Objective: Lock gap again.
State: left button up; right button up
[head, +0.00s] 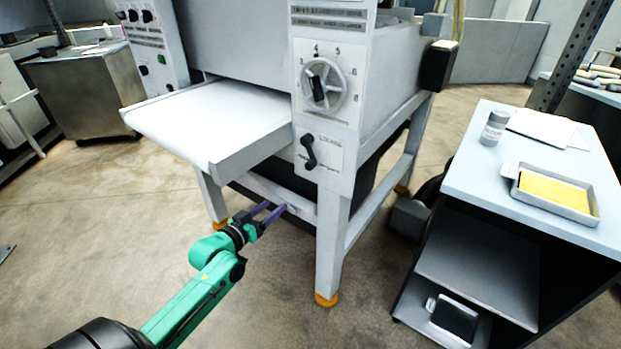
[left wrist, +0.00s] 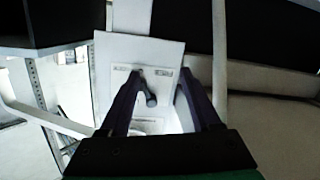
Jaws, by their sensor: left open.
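The lock handle (head: 309,151) is a small black lever on a white plate (head: 326,160) on the front of the sheeter's post. The round gap dial (head: 326,85) with numbers is above it. My left gripper (head: 276,211) is open and empty, below and to the left of the lock handle, apart from it. In the left wrist view the lock handle (left wrist: 149,95) appears between the two open fingers (left wrist: 155,92), with the white plate (left wrist: 170,52) behind it. My right gripper is in neither view.
The white conveyor bed (head: 215,115) juts out above and left of my gripper. The sheeter's white leg (head: 330,250) stands right of it. A cart (head: 465,195) with a yellow-filled tray (head: 555,192) and a jar (head: 493,128) is at the right. Floor is clear at the front left.

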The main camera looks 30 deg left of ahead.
pick_arm(q)
jog(key=t+h, duration=0.1)
send_near(308, 168)
jog(key=shift+m, duration=0.3)
jog(key=w, duration=0.4)
jog(key=w+d, duration=0.1)
jog(key=w, duration=0.6)
jog(key=shift+w+d+f, duration=0.2)
jog(key=shift+w+f, duration=0.05)
jog(key=shift+w, duration=0.05)
jog(key=shift+s, duration=0.1)
grip_shut()
